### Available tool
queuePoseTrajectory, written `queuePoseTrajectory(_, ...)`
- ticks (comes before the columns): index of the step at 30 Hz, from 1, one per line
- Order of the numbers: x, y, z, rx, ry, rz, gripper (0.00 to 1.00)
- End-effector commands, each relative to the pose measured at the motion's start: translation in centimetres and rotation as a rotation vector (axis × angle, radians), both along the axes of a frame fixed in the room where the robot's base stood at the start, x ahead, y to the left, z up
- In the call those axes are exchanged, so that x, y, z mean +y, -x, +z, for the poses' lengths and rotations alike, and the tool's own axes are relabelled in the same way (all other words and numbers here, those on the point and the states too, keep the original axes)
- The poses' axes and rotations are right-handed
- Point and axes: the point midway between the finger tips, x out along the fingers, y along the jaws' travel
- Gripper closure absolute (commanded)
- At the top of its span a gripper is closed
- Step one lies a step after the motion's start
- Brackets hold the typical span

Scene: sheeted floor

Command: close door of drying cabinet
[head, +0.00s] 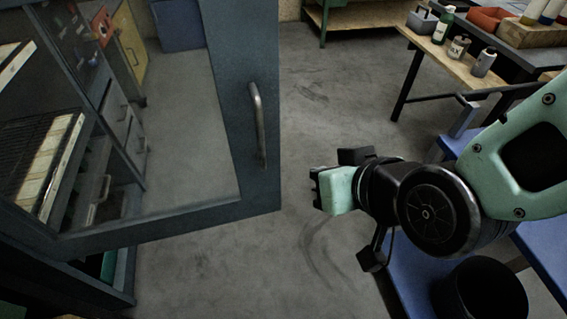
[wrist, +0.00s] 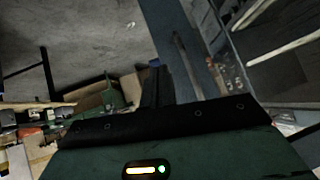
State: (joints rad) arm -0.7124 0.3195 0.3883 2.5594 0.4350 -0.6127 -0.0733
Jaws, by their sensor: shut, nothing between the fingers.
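The drying cabinet (head: 117,287) stands at the left in the head view, with racks inside. Its door (head: 262,197) is a blue-grey frame with a clear pane, and it stands swung open. A metal bar handle (head: 258,125) is on the door's right side. My gripper (head: 318,188) is to the right of the door's lower right corner, apart from the handle, pointing left. It is shut and empty. In the wrist view the door (wrist: 170,35) and its handle (wrist: 187,62) show beyond my gripper (wrist: 154,72). How far the gripper is from the door in depth is hard to tell.
A wooden bench (head: 450,62) with bottles, cans and a red bin (head: 489,20) stands at the upper right. A black bucket (head: 484,290) is at the lower right, by a blue surface (head: 415,270). Bare concrete floor (head: 330,80) lies between door and bench.

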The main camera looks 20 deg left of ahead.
Motion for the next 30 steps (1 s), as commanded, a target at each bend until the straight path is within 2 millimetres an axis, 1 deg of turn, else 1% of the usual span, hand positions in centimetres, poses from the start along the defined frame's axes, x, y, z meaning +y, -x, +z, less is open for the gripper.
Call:
queuePoseTrajectory(1,0.8,0.0,-2.4,-0.038,-0.028,-0.009,1.0)
queuePoseTrajectory(6,2.4,-0.5,-5.3,-0.215,-0.134,-0.067,1.0)
queuePoseTrajectory(9,2.9,-0.4,-6.8,-0.326,-0.185,-0.098,1.0)
queuePoseTrajectory(12,3.0,-0.1,-7.8,-0.437,-0.228,-0.125,1.0)
queuePoseTrajectory(18,2.7,1.0,-8.7,-0.61,-0.289,-0.155,1.0)
queuePoseTrajectory(23,2.5,1.4,-8.6,-0.676,-0.31,-0.166,1.0)
queuePoseTrajectory(26,2.7,1.0,-8.5,-0.689,-0.315,-0.17,1.0)
queuePoseTrajectory(30,3.7,-0.6,-8.4,-0.692,-0.318,-0.173,1.0)
